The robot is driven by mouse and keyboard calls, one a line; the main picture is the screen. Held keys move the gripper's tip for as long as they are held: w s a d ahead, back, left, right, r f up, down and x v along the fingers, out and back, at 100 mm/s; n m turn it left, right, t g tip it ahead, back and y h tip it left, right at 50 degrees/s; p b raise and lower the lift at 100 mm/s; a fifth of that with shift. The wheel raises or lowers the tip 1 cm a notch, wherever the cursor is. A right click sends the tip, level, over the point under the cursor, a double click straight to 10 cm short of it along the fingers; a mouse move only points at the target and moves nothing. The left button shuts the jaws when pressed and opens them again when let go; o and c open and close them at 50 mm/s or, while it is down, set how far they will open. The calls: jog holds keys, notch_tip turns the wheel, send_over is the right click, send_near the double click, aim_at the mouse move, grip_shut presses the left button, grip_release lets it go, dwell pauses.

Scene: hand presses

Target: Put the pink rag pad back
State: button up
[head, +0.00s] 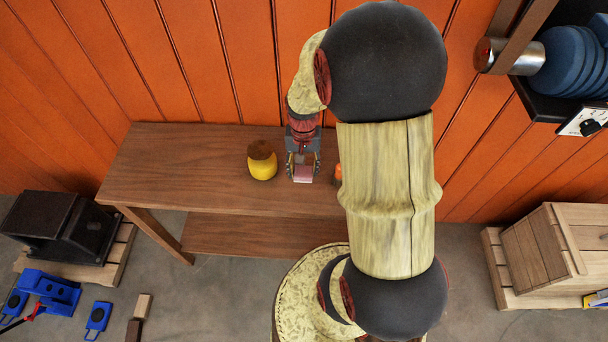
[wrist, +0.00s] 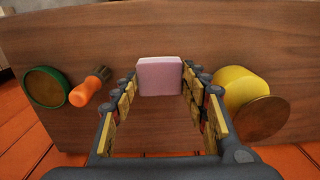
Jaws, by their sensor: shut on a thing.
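The pink rag pad (wrist: 160,76) is a small pale pink block between the two fingertips of my gripper (wrist: 159,84) in the wrist view. The fingers touch or nearly touch its two sides, and my gripper is shut on it. In the head view the pad (head: 303,174) shows below my gripper (head: 303,162), over the wooden bench (head: 160,165). I cannot tell whether the pad rests on the bench top or hangs just above it.
A yellow jar with a brown top (head: 262,168) stands close left of my gripper. An orange-handled brush (wrist: 85,92) and a green-rimmed round thing (wrist: 45,88) lie on the other side. My arm hides the bench's right part. The bench's left end is clear.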

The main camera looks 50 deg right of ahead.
aim_at(304, 173)
jog(key=shift+w+d+f, duration=0.35)
jog(key=shift+d+f, duration=0.15)
jog(key=shift+f, duration=0.3)
jog(key=shift+w+d+f+b, duration=0.15)
jog(key=shift+f+b, duration=0.15)
jog(key=shift+f, duration=0.6)
jog(key=shift+w+d+f+b, duration=0.1)
jog(key=shift+f+b, duration=0.15)
jog(key=shift+f, duration=0.65)
jog(key=shift+f, duration=0.15)
jog(key=o, duration=0.9)
jog(key=shift+o, duration=0.6)
